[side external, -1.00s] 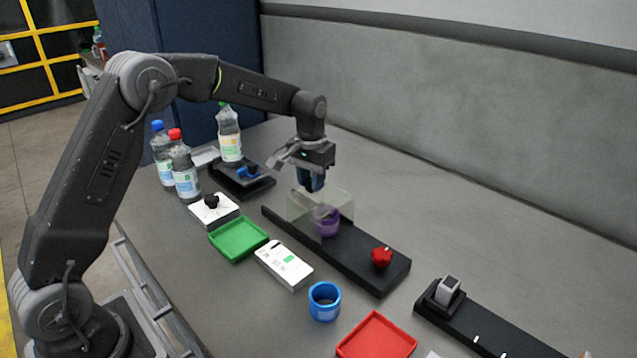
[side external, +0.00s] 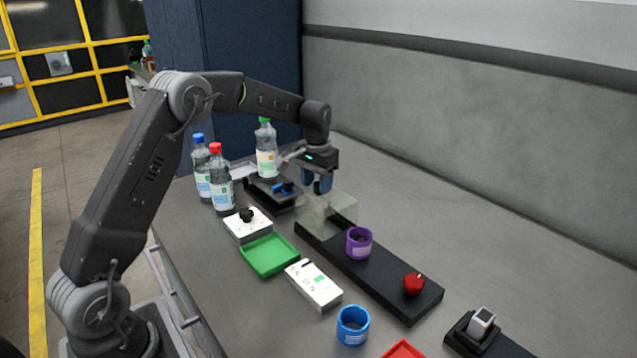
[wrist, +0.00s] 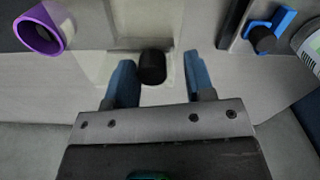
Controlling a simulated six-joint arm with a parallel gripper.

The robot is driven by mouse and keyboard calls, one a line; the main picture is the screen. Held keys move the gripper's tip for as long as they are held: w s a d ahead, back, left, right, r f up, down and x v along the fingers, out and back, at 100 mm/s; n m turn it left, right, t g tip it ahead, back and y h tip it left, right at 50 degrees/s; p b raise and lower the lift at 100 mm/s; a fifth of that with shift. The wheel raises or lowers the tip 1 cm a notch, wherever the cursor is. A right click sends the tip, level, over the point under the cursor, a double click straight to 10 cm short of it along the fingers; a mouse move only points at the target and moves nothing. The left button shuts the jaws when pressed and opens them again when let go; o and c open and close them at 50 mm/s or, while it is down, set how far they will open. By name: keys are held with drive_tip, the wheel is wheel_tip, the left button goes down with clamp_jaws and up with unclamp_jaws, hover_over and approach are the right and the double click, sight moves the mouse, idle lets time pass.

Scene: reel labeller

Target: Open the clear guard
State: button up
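The clear guard (side external: 322,212) is a see-through box on the long black base (side external: 385,285). It sits toward the base's far left end, to the left of the purple reel (side external: 359,243), which stands uncovered. My gripper (side external: 320,186) is low, just over the guard. In the wrist view, the black knob (wrist: 152,67) lies between the blue fingertips of my gripper (wrist: 158,80). The left finger looks close to or touching the knob; a gap shows on the right side. The purple reel (wrist: 44,30) also shows at upper left there.
A red knob (side external: 413,284) is on the base's near end. A green tray (side external: 269,255), white box (side external: 314,284) and blue cup (side external: 352,325) stand in front. Bottles (side external: 220,180) and a black device with a blue part (side external: 284,188) are at the back left.

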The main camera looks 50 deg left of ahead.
drive_tip(key=shift+o, duration=0.4)
drive_tip(key=shift+d+r, duration=0.1)
drive_tip(key=shift+r, duration=0.05)
wheel_tip(320, 180, up, 14)
drive_tip(key=shift+f, duration=0.25)
